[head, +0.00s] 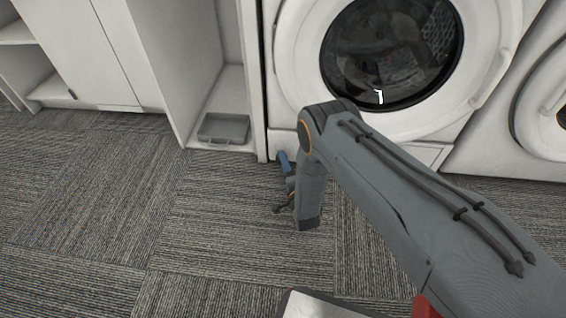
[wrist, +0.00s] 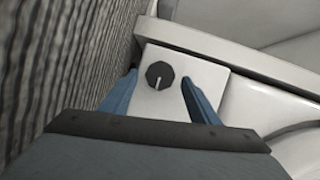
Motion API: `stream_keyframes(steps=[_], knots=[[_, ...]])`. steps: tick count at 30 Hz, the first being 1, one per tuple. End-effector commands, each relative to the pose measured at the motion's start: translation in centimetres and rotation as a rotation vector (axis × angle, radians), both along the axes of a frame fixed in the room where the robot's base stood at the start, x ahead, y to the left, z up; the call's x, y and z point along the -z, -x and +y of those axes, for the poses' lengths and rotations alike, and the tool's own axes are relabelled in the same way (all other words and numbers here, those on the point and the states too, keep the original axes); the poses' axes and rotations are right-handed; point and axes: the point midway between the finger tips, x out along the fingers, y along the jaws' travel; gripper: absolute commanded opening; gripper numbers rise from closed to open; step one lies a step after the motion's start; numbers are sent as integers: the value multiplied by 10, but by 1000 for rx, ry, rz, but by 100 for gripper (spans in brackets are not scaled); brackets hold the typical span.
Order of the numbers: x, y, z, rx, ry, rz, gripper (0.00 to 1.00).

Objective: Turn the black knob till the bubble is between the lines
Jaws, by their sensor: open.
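The black knob (wrist: 159,75) is a dark, many-sided dial with a pale pointer line, in the middle of the wrist view. It sits on a small white block (wrist: 206,78). My gripper (wrist: 158,79) is open, with one blue finger to the left of the knob and one to the right. Gaps show between the knob and both fingers, and nothing is held. In the head view, a blue finger of my gripper (head: 284,163) shows low by the washer's base; my arm hides the knob there. I see no bubble and no lines in either view.
A front-loading washer (head: 290,60) stands behind my arm, with a second machine (head: 525,100) at the right. A grey tray (head: 223,128) lies in the open cabinet bay to the left.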

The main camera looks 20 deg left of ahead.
Motion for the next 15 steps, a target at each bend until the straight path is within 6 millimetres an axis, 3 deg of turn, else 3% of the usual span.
stream_keyframes(steps=[7, 15], knots=[[-7, 35, -25, 0, 2, 3, 56], [-8, 52, -38, 0, 1, 2, 56]])
